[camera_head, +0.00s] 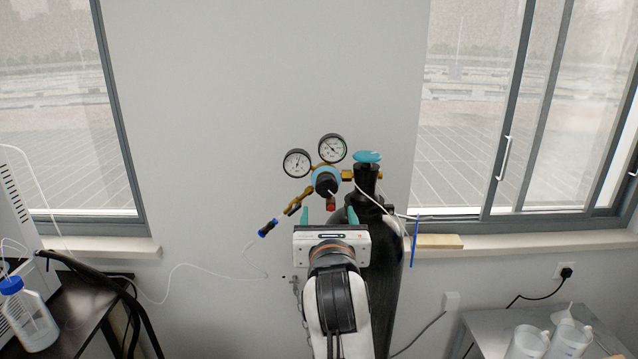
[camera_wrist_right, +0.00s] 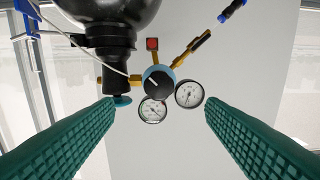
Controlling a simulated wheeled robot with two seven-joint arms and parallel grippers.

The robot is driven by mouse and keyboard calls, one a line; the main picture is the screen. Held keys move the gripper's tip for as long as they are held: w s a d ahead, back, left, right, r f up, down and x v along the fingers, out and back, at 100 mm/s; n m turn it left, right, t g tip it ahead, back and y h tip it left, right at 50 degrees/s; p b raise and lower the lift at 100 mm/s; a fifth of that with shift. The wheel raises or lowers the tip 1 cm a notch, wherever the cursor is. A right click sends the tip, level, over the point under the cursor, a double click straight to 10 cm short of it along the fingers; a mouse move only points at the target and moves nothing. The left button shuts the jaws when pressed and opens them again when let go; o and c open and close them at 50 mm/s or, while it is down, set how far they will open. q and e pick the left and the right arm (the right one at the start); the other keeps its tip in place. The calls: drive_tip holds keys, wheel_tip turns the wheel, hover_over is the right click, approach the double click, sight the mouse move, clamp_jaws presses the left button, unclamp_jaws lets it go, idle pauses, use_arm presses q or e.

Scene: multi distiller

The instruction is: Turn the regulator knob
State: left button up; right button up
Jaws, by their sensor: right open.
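The regulator knob (camera_head: 326,185) is black with a blue ring behind it, on a brass regulator with two round gauges (camera_head: 297,163). In the right wrist view the knob (camera_wrist_right: 158,82) shows a white mark and sits between my fingers in the picture, beyond their tips. The regulator joins a black gas cylinder (camera_head: 385,290) topped by a blue valve handwheel (camera_head: 368,157). My right gripper (camera_head: 341,215) is open and empty, with green fingers pointing at the regulator, apart from the knob. It also shows in the right wrist view (camera_wrist_right: 160,108). My left gripper is not in view.
A brass outlet with a blue-ended fitting (camera_head: 268,228) and thin white hose extends left of the regulator. A blue upright piece (camera_head: 414,242) stands right of the cylinder. A table with plastic jugs (camera_head: 565,342) is at lower right; a blue-capped bottle (camera_head: 28,318) is at left.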

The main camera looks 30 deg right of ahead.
sight(327, 190)
drive_tip(key=p+x, duration=0.3)
drive_tip(key=x, duration=0.6)
drive_tip(key=shift+w+d+r, duration=0.1)
drive_tip(key=shift+w+d, duration=0.1)
drive_tip(key=shift+d, duration=0.05)
drive_tip(key=shift+w+d, duration=0.35)
drive_tip(key=shift+w, duration=0.15)
drive_tip(key=shift+c, duration=0.4)
